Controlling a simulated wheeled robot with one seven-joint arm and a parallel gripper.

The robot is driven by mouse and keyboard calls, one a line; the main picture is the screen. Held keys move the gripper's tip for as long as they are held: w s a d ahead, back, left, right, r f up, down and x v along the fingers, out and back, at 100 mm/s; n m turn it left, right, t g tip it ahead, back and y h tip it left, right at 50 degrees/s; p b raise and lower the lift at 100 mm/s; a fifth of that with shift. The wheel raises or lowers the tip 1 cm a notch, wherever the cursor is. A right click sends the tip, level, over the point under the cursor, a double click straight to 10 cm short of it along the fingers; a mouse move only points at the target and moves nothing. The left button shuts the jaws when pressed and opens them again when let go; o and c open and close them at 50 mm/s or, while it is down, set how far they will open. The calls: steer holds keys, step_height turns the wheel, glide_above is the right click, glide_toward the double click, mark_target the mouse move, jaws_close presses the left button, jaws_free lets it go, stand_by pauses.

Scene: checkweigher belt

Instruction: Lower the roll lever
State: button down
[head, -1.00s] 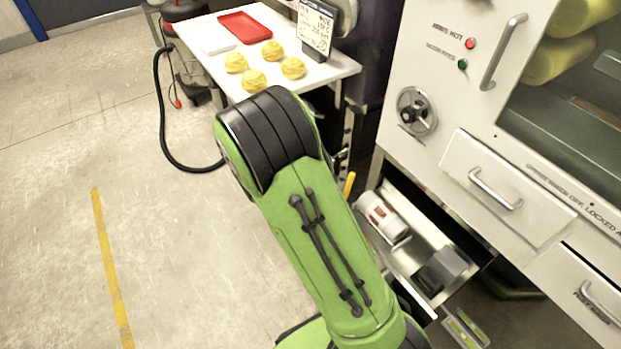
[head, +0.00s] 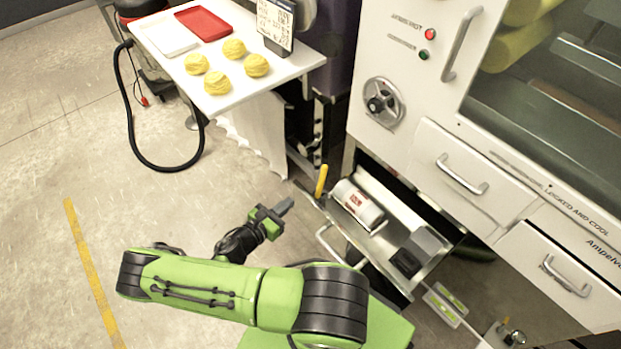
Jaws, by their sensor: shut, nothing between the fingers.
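A yellow-handled lever (head: 321,181), which looks like the roll lever, stands nearly upright beside the left end of the open drawer, below the machine's handwheel. Its lower end is hard to make out. My gripper (head: 286,206) is at the end of my green arm, left of and below the lever in the picture, apart from it. Its fingers are together and empty.
The open metal drawer (head: 385,254) holds a white canister (head: 357,205) and a dark block (head: 407,262). The machine's handwheel (head: 383,102) and closed drawers are at right. A white table (head: 212,100) with yellow dough pieces is at upper left.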

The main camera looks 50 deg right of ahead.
mark_target(322, 175)
steer(key=shift+d, duration=0.1)
steer(key=d+f+b, duration=0.1)
steer(key=d, duration=0.3)
steer(key=d+b, duration=0.1)
steer(key=d, duration=0.4)
steer(key=d+f, duration=0.1)
steer(key=d, duration=0.3)
steer(key=shift+s+d+f+b, duration=0.2)
steer(key=shift+d+f+b, duration=0.1)
steer(key=shift+b, duration=0.1)
steer(key=shift+d+r, duration=0.15)
